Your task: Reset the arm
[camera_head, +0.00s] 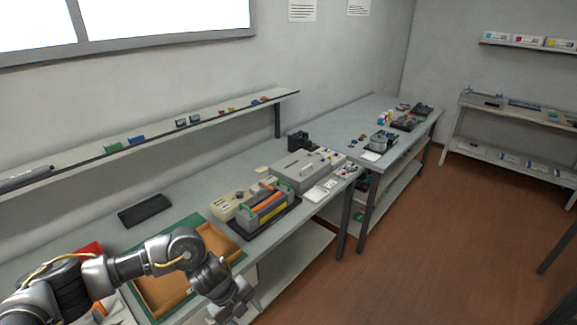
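My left arm comes in from the lower left and reaches over the near end of the workbench (108,228). My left gripper (234,304) hangs at the bench's front edge, low in the view, pointing down. It is small and partly cut by its own links, so I cannot tell whether its fingers are open or shut. I see nothing clearly held in it. My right arm and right gripper are out of view.
A brown wooden tray (222,241) on a green mat (190,222) lies under my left arm. A toner unit with an orange roller (268,204), grey machines (300,172) and a black case (144,210) stand on the bench. Open brown floor (400,255) lies right.

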